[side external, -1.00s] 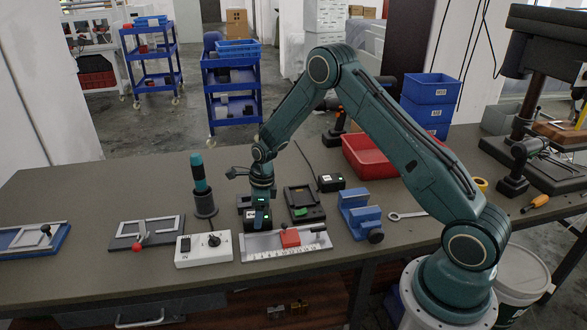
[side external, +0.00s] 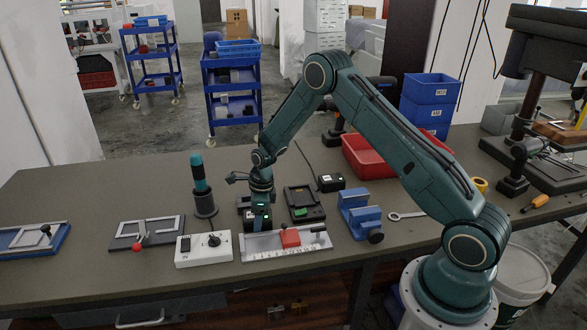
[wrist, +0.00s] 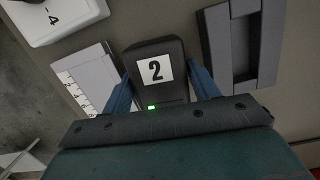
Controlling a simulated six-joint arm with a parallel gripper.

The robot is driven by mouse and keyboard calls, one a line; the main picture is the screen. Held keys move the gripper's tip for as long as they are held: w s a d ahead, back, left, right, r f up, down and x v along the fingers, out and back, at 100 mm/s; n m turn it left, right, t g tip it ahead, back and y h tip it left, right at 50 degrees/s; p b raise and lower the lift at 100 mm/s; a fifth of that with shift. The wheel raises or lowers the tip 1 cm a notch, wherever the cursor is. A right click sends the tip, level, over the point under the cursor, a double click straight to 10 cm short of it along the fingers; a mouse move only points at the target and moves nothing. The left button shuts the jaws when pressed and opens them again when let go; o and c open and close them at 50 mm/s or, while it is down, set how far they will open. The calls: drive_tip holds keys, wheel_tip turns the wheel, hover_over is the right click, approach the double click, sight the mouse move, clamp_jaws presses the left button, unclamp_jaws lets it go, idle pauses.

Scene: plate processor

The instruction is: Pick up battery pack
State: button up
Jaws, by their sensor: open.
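A black battery pack with a white label "2" and a small green light (wrist: 152,54) lies between my fingers in the wrist view. In the side view the pack (side external: 250,225) is mostly hidden behind my gripper (side external: 260,217). In the wrist view my gripper (wrist: 160,80) is open, with one blue-green finger on each side of the pack. Whether the fingers touch its sides I cannot tell. A similar black pack (side external: 331,182) with a green light stands farther back on the table.
A black charger-like dock (side external: 303,203) and blue vise (side external: 360,215) are right of my gripper. A ruled plate with a red block (side external: 290,238) lies in front. A white switch box (side external: 204,250) and dark cylinder holder (side external: 205,203) are left.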

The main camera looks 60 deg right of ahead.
drive_tip(key=shift+f, duration=0.2)
idle(0.3)
drive_tip(key=c, duration=0.9)
